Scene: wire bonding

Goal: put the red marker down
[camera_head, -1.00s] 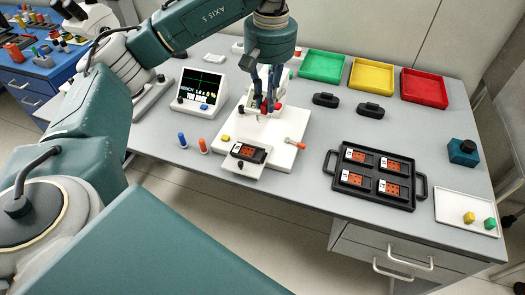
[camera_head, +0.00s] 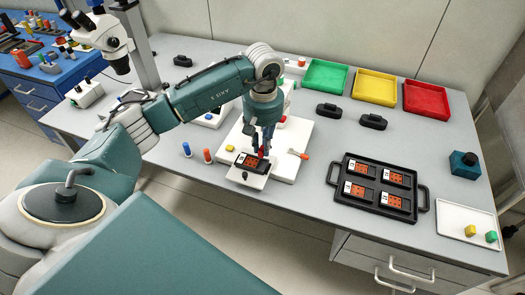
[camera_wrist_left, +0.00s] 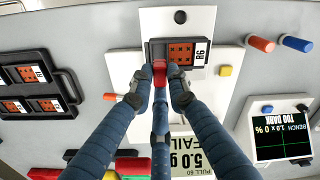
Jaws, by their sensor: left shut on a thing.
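The red marker (camera_wrist_left: 160,68) is between the fingers of my left gripper (camera_wrist_left: 158,92), which is shut on it. Most of the marker is hidden by the fingers; in the head view a bit of red (camera_head: 261,152) shows at the fingertips. My left gripper (camera_head: 264,147) points down over the near part of the white bench fixture. Right below is a dark carrier (camera_head: 246,161) with an orange chip board labelled R6 (camera_wrist_left: 181,53). I cannot tell whether the marker touches the board. My right gripper is not in view.
A black tray (camera_head: 424,205) holds several boards. Green (camera_head: 325,76), yellow (camera_head: 374,87) and red (camera_head: 426,101) trays stand at the back.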

